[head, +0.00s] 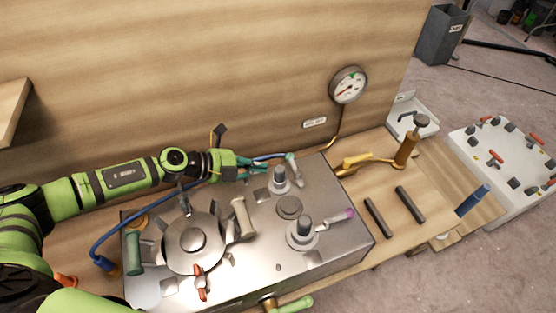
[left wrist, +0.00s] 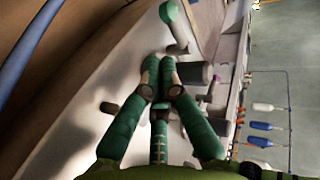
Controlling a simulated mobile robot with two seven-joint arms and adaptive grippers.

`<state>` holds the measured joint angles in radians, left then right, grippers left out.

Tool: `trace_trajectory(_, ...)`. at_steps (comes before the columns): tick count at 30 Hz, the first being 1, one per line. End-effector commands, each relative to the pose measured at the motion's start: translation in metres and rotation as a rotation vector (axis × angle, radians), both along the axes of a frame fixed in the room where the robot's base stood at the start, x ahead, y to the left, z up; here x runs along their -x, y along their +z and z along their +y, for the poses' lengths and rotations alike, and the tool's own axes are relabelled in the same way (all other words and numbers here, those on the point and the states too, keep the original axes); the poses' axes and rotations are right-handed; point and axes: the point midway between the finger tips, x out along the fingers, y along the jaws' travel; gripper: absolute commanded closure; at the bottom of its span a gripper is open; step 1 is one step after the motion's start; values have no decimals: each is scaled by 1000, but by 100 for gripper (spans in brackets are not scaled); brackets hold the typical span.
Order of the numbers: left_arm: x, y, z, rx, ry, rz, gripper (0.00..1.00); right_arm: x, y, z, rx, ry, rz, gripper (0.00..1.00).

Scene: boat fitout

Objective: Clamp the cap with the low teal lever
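A round grey cap (head: 193,237) sits at the left of the metal box top. A dark teal lever (head: 133,254) lies at the cap's left side. A cream lever (head: 243,218) stands at its right and a red one (head: 201,284) at its front. My left gripper (head: 268,167) is away from the cap, over the back of the box, near a grey-teal handle (head: 292,167). A green-ended handle shows just past the fingertips in the left wrist view (left wrist: 173,22). My right gripper is not in view.
A blue hose (head: 115,232) runs along beneath my left arm. A gauge (head: 347,85) hangs on the wall. Two dark bars (head: 409,204) lie on the bench at the right.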

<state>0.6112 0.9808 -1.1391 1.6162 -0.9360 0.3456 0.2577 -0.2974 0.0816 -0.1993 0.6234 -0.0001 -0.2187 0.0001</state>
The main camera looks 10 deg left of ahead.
Motion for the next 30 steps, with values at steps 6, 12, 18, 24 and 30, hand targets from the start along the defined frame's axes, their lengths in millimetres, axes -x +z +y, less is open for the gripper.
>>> trace_trajectory(6,-21,-10,-31,1,-1,-1,100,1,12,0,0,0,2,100)
trace_trajectory(12,-30,-16,-45,0,0,0,100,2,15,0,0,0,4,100)
trace_trajectory(18,-32,-17,-47,0,0,0,100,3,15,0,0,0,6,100)
trace_trajectory(24,-31,-17,-47,0,0,0,100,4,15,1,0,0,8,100)
trace_trajectory(30,-31,-20,-40,-2,-10,-1,100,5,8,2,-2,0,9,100)
